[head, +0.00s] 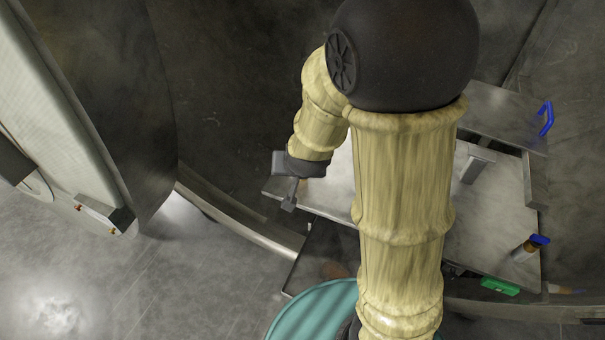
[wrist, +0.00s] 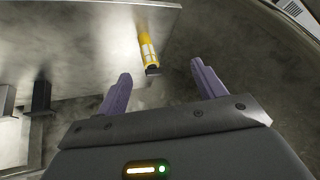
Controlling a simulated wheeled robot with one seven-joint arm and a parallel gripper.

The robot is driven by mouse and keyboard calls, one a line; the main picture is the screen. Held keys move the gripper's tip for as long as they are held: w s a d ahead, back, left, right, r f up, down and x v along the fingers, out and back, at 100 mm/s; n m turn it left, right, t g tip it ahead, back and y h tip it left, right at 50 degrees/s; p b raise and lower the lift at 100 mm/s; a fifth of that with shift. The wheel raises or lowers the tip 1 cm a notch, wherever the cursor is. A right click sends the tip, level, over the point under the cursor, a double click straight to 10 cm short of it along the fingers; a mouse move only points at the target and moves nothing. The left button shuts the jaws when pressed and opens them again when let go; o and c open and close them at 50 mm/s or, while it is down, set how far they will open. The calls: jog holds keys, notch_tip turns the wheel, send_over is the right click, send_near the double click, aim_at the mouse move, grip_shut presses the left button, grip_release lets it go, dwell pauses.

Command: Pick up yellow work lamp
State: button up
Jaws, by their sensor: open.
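The yellow work lamp (wrist: 147,42), with pale bands and a dark end, lies on the metal table (wrist: 80,45) near its edge in the wrist view. My gripper (wrist: 161,71) is open, with its two purple-grey fingers apart and nothing between them. The lamp is beyond the fingertips, nearer the left finger, with its dark end toward me. I cannot tell whether they touch. In the head view my gripper (head: 288,190) is over the left part of the table (head: 325,190). I cannot make out the lamp there; my arm hides much of the table.
A brown bottle with a blue top (head: 525,249) and a green box (head: 500,286) are at the table's right front. A blue handle (head: 546,118) is at the back right. A dark upright block (wrist: 41,95) stands left of my gripper. Open floor (wrist: 225,40) lies beyond the table edge.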

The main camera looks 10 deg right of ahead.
jog(key=w+a+f+m+t+h+b, duration=0.3)
jog(key=f+t+h+b, duration=0.4)
jog(key=f+h+b, duration=0.3)
jog(key=shift+w+a+f+m+t+h+b, duration=0.15)
jog(key=shift+w+f+m+t+h+b, duration=0.25)
jog(key=shift+w+f+m+b, duration=0.55)
jog(key=shift+w, duration=0.15)
jog(key=x, duration=1.2)
jog(key=shift+w, duration=0.1)
jog(key=shift+p+x, duration=0.45)
jog(key=shift+x, duration=2.2)
